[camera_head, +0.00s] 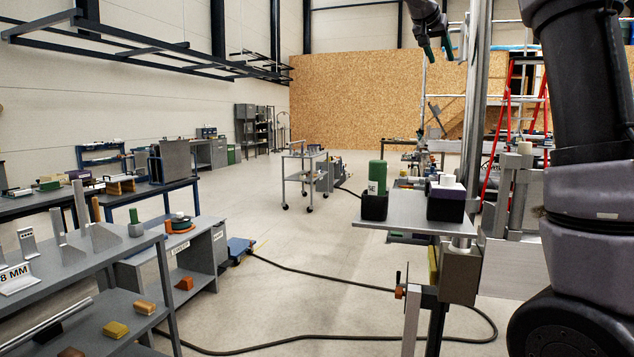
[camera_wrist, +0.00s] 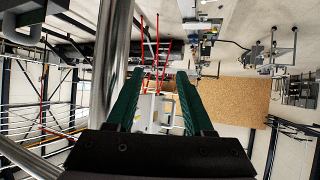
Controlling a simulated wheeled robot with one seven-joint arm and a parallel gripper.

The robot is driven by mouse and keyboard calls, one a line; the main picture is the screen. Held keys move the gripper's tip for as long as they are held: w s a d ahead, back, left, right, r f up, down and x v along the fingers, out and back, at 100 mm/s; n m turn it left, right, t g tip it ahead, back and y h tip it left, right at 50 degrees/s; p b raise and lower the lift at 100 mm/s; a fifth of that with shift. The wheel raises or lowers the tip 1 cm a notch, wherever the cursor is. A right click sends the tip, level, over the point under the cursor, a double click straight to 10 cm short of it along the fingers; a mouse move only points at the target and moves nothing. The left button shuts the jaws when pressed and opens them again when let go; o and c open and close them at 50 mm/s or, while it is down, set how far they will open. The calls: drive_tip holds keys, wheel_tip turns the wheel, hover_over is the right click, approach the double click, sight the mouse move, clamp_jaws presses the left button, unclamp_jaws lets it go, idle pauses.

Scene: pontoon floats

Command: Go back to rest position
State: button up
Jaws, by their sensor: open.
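My gripper (camera_head: 434,50) is raised at the top of the head view, right of the middle, beside a vertical metal post (camera_head: 475,110). In the wrist view my gripper (camera_wrist: 160,75) shows two green fingers spread apart with nothing between them. The post also shows in the wrist view (camera_wrist: 112,60), close to the left finger. Below the gripper in the head view, a grey plate (camera_head: 400,212) on a stand carries a green cylinder (camera_head: 377,178) in a black block (camera_head: 374,207) and a dark block (camera_head: 446,202) with a white piece on top.
A grey shelf unit (camera_head: 90,262) with small parts stands at the left front. A small cart (camera_head: 304,180) stands mid-floor. A black cable (camera_head: 330,285) lies across the floor. A red ladder (camera_head: 497,140) stands behind at right. Open floor lies in the middle.

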drive_tip(key=s+a+f+n+y, duration=0.1)
drive_tip(key=s+a+f+y, duration=0.2)
drive_tip(key=s+f, duration=0.5)
drive_tip(key=s+a+f+n+g+y, duration=0.1)
drive_tip(key=s+a+f+y, duration=0.2)
drive_tip(key=s+f, duration=0.6)
drive_tip(key=s+a+f+n+y, duration=0.1)
drive_tip(key=s+a+f+y, duration=0.2)
drive_tip(key=s+f, duration=0.6)
drive_tip(key=s, duration=1)
drive_tip(key=shift+s+a+f+g+y, duration=0.15)
drive_tip(key=shift+a+f+g+y, duration=0.15)
drive_tip(key=shift+a+g, duration=0.1)
drive_tip(key=shift+d, duration=0.1)
